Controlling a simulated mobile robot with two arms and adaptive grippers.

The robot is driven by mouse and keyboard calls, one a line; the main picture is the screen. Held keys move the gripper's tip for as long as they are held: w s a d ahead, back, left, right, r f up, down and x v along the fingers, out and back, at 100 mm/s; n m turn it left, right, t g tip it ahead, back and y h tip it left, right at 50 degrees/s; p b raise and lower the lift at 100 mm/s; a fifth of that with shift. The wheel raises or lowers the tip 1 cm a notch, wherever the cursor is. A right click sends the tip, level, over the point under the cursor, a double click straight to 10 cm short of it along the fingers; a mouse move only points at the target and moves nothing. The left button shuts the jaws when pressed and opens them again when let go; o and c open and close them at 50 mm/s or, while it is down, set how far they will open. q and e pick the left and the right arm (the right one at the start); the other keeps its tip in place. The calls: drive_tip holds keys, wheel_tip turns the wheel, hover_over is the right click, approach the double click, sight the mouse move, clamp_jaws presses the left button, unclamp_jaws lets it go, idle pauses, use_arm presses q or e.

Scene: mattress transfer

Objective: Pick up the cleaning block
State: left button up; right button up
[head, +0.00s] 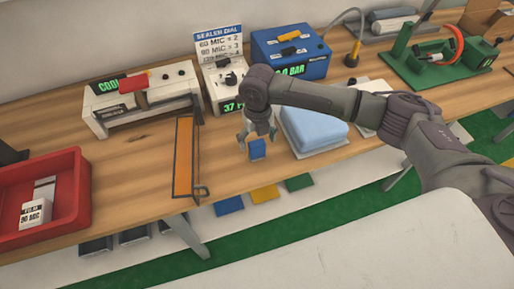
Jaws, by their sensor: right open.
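A small blue block (257,149), which I take to be the cleaning block, stands near the table's front edge in the head view. My right gripper (257,139) points down just above it, open, with one finger to each side of its upper part. I cannot tell whether the fingers touch it. My left gripper is not in view.
A pale blue mattress (315,129) lies close to the right of my gripper. The white sealer (140,99), dial sign (219,47) and blue pump box (290,53) stand behind.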

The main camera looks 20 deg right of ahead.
sight(257, 143)
drive_tip(key=shift+a+f+p, duration=0.1)
drive_tip(key=shift+f+p, duration=0.25)
drive_tip(key=shift+f, duration=1.5)
drive_tip(key=c, duration=1.4)
drive_tip(key=shift+r, duration=0.55)
wheel_tip(257, 143, up, 2)
drive_tip(key=shift+w+r+b, duration=0.1)
drive_tip(key=shift+r+b, duration=0.15)
drive_tip(key=shift+b, duration=0.45)
drive_tip(key=s+d+r+b, duration=0.2)
drive_tip(key=s+d+r, duration=0.6)
drive_tip(key=s, duration=0.1)
drive_tip(key=s+a+r+n, duration=0.1)
drive_tip(key=n, duration=1.1)
drive_tip(key=s+a+r+n, duration=0.1)
drive_tip(key=s+n, duration=0.1)
drive_tip(key=n, duration=0.9)
drive_tip(key=s+a+r+n, duration=0.1)
drive_tip(key=s+a+n, duration=0.1)
drive_tip(key=n, duration=1)
drive_tip(key=shift+r+n, duration=0.3)
drive_tip(key=shift+r, duration=0.1)
